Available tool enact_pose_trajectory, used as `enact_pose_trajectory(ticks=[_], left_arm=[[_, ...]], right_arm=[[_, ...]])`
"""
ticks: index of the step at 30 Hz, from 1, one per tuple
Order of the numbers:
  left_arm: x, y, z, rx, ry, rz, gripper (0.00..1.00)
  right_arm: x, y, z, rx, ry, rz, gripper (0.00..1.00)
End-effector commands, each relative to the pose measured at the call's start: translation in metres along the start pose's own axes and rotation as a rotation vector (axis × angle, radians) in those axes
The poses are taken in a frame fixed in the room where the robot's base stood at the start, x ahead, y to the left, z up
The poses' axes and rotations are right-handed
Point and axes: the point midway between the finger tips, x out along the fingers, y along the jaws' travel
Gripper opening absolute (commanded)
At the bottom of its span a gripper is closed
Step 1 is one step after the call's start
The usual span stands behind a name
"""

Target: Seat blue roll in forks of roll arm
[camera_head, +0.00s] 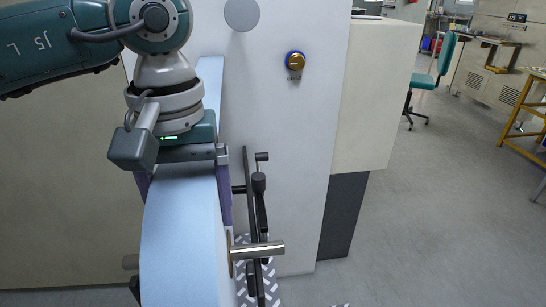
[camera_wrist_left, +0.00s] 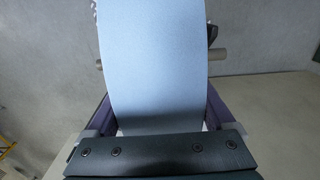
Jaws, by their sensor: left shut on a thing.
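The blue roll (camera_head: 180,250) is large and upright, in the lower left of the head view. A metal shaft (camera_head: 262,251) sticks out of both sides of its core. My left gripper (camera_head: 184,192) is shut across the roll's width from above, one purple finger on each side. The left wrist view shows the roll (camera_wrist_left: 155,60) between the purple fingers. A black roll arm (camera_head: 256,215) stands just right of the roll, with the shaft's right end crossing it. Another dark part shows by the left end. I cannot tell whether the shaft rests in the forks. My right gripper is not in view.
A white machine panel (camera_head: 285,130) stands behind the roll, with a round knob (camera_head: 295,61) on it. A cream cabinet (camera_head: 375,95) juts out to its right. A teal chair (camera_head: 425,85) stands farther back. The grey floor (camera_head: 430,230) at right is clear.

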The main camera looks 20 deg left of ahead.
Motion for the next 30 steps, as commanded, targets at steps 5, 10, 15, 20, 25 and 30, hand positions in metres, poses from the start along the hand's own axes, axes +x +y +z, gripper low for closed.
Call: enact_pose_trajectory(ticks=[5,10,15,20,25,30], left_arm=[[-0.001,0.001,-0.001,0.0,0.004,0.004,0.0],[-0.001,0.001,-0.001,0.0,0.004,0.004,0.0],[-0.001,0.001,-0.001,0.0,0.003,0.004,0.89],[-0.001,0.001,-0.001,0.0,0.003,0.003,1.0],[0.001,0.0,0.001,0.001,-0.001,-0.002,1.0],[-0.013,0.001,-0.001,0.002,0.003,0.003,1.0]], right_arm=[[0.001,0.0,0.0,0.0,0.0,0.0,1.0],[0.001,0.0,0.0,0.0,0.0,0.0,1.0],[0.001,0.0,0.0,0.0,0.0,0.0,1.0],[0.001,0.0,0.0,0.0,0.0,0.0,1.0],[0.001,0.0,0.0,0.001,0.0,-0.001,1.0],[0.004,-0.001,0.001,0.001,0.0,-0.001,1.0]])
